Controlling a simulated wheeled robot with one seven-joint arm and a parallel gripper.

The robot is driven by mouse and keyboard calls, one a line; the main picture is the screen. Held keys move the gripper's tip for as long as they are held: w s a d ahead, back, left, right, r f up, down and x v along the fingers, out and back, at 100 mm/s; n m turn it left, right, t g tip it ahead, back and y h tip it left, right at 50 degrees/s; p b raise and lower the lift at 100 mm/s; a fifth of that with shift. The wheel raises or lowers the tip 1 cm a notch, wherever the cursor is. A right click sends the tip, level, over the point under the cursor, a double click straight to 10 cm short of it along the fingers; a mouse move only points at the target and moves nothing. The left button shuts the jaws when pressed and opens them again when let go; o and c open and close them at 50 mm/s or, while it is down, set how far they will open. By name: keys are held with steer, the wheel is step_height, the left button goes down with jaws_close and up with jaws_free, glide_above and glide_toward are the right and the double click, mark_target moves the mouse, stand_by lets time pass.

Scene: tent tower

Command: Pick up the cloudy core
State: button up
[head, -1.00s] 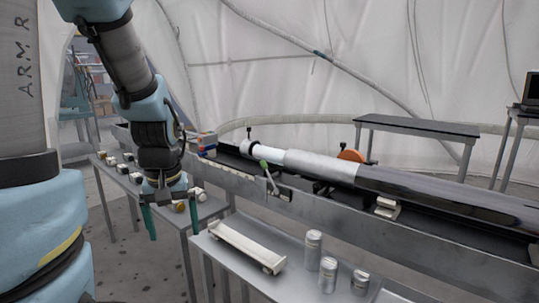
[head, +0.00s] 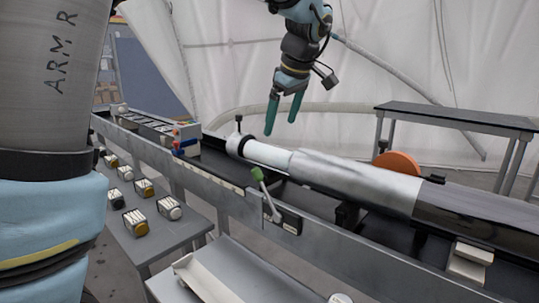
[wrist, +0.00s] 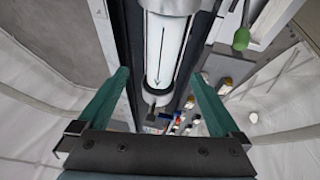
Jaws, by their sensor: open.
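The cloudy core appears to be the whitish cylinder (head: 268,154) lying lengthwise in the long dark trough. It runs into a wider silvery, frosted section (head: 350,180) on its right. In the wrist view the white cylinder (wrist: 164,50) has a dark arrow along it and lies ahead, between the two teal fingers. My gripper (head: 284,118) is open and empty, above the left part of the cylinder, with its fingers pointing down and a visible gap. Its fingertips (wrist: 160,76) are spread on either side of the cylinder's line in the wrist view.
A dark clamp ring (head: 238,145) stands at the cylinder's left end. A green-handled lever (head: 257,178) is on the trough's near rail. An orange disc (head: 397,166) stands behind. Several small canisters (head: 136,222) sit on a side table. A dark-topped bench (head: 450,118) is at the back.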

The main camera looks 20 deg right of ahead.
mark_target(273, 147)
steer(key=x, duration=0.5)
steer(key=p+x, duration=0.1)
steer(key=x, duration=0.4)
steer(key=shift+s+a, duration=0.1)
steer(key=shift+a, duration=0.15)
steer(key=shift+c, duration=0.2)
jaws_close()
stand_by(0.3)
